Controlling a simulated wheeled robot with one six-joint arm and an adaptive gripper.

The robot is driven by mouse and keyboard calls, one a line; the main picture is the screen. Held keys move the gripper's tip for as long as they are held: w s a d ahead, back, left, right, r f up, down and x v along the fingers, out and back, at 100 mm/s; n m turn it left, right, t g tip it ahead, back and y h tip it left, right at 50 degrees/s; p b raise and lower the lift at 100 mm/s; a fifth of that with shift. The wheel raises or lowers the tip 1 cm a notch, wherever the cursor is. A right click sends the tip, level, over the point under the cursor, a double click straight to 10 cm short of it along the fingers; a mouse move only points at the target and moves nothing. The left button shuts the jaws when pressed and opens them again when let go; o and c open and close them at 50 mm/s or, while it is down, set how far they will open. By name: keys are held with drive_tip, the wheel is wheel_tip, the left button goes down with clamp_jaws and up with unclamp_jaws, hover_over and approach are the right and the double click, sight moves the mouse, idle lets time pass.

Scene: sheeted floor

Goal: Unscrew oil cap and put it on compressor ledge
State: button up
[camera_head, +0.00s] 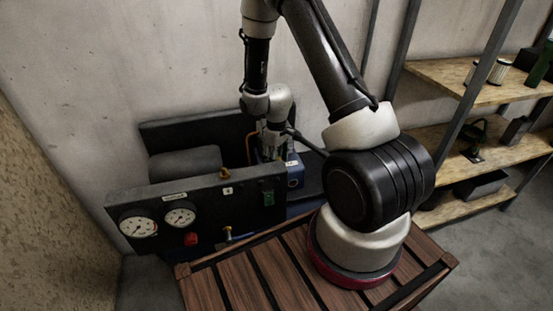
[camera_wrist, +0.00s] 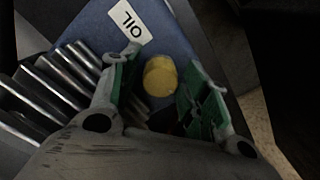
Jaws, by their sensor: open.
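The yellow oil cap (camera_wrist: 160,78) sits on a blue surface beside a white label reading OIL (camera_wrist: 130,20) in the wrist view. My gripper (camera_wrist: 158,90) is open, with its two green-padded fingers on either side of the cap in that view. I cannot tell whether the pads touch it. In the head view my gripper (camera_head: 270,150) reaches down behind the dark front panel of the compressor (camera_head: 240,198), next to its blue part (camera_head: 295,172). The cap is hidden there. The panel's top edge is in view, but I cannot tell which surface is the ledge.
Metal fins (camera_wrist: 50,85) lie left of the cap in the wrist view. Wooden shelves (camera_head: 490,150) with several items stand at right.

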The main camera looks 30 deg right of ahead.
drive_tip(key=m, duration=1.4)
drive_tip(key=shift+m, duration=0.3)
drive_tip(key=m, duration=0.5)
